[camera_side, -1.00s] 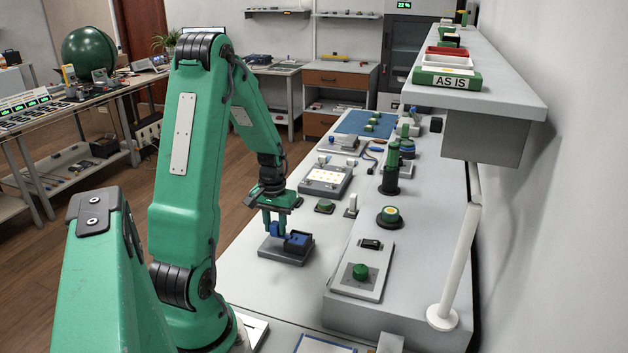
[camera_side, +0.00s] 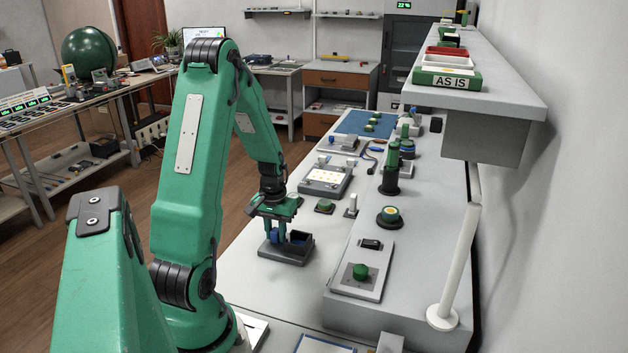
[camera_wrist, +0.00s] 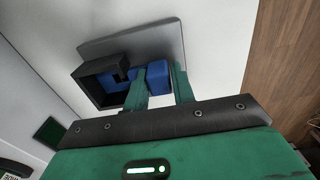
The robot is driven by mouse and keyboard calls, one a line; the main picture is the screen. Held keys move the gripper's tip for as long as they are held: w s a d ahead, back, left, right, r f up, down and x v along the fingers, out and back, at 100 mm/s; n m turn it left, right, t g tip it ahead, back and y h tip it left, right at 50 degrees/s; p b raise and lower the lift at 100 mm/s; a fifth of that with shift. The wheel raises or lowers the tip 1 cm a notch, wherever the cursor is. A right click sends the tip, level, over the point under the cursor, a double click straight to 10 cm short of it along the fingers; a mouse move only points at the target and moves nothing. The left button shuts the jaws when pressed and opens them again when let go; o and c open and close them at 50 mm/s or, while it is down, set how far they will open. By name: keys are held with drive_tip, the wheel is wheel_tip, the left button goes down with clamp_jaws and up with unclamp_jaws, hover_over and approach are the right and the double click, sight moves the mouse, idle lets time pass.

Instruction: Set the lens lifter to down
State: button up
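A low dark-grey plate (camera_side: 285,256) on the bench carries a black open box (camera_side: 299,243) and a blue block (camera_side: 273,241) beside it. I take this to be the lens lifter; no label is readable. In the wrist view, the blue block (camera_wrist: 157,73) sits against the black box (camera_wrist: 99,88). My gripper (camera_side: 274,236) points down at the blue block. In the wrist view, my fingers (camera_wrist: 160,82) stand apart, with part of the block showing between them. The near finger hides some of it. I cannot tell whether they press on it.
Right of the plate, a raised grey bench section carries a panel with a green knob (camera_side: 360,271) and a black switch (camera_side: 371,244). A lit tray (camera_side: 326,180), a small green-topped block (camera_side: 325,206) and a white post (camera_side: 352,206) stand behind.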

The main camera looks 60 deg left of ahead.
drive_tip(key=shift+o, duration=1.2)
drive_tip(key=shift+d, duration=0.1)
drive_tip(key=shift+s, duration=0.1)
drive_tip(key=shift+r, duration=0.15)
drive_tip(key=shift+r, duration=3.8)
